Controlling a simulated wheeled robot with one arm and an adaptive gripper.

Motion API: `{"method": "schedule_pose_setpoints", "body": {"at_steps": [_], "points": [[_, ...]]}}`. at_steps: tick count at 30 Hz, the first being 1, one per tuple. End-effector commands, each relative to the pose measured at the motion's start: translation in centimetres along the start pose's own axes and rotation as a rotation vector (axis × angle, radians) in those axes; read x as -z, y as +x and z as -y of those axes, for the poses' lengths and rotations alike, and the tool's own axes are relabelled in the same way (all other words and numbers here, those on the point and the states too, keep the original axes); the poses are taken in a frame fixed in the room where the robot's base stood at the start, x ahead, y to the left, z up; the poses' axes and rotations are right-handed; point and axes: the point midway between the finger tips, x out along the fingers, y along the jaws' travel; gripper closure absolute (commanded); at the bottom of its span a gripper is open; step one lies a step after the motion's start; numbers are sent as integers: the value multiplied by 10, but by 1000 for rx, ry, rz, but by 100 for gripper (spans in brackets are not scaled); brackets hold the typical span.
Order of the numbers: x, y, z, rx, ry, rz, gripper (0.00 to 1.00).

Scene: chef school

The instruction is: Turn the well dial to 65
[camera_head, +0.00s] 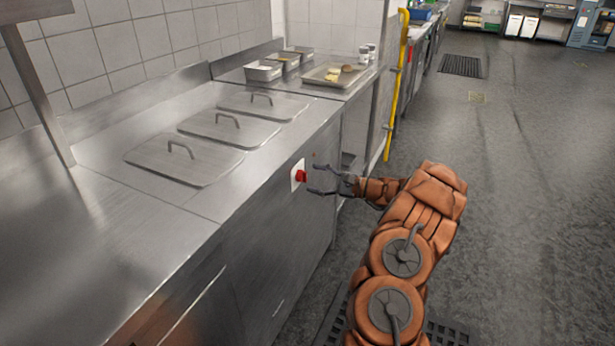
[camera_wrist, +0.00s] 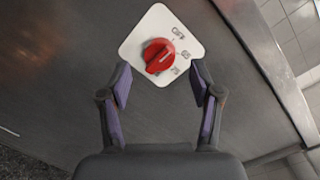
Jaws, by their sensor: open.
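The well dial is a red knob (camera_head: 300,176) on a white plate on the steel counter's front. In the wrist view the dial (camera_wrist: 158,56) shows close up, on a plate (camera_wrist: 143,35) marked OFF, 65 and 75 along its right side. The knob's raised ridge slants from lower left to upper right; its exact setting is hard to tell. My gripper (camera_head: 311,179) is open and empty, facing the dial from the right. In the wrist view the fingers of my gripper (camera_wrist: 161,82) are spread below and to either side of the knob, apart from it.
Several lidded wells (camera_head: 185,158) lie in the counter top above the dial. Metal pans (camera_head: 263,71) and a tray (camera_head: 335,75) stand farther back. A yellow upright bar (camera_head: 397,85) stands at the counter's far end. The floor (camera_head: 520,170) to the right is clear.

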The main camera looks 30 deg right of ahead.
Motion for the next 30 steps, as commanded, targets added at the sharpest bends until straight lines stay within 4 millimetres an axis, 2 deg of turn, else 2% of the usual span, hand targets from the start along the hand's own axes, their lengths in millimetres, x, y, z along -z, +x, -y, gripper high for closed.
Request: {"method": "schedule_pose_setpoints", "body": {"at_steps": [3, 6, 18, 30], "points": [[-1, 16, 0, -2, 1, 1, 36], [0, 24, 0, -1, 1, -1, 36], [1, 29, 1, 2, 0, -4, 36], [1, 28, 1, 3, 0, -4, 78]]}}
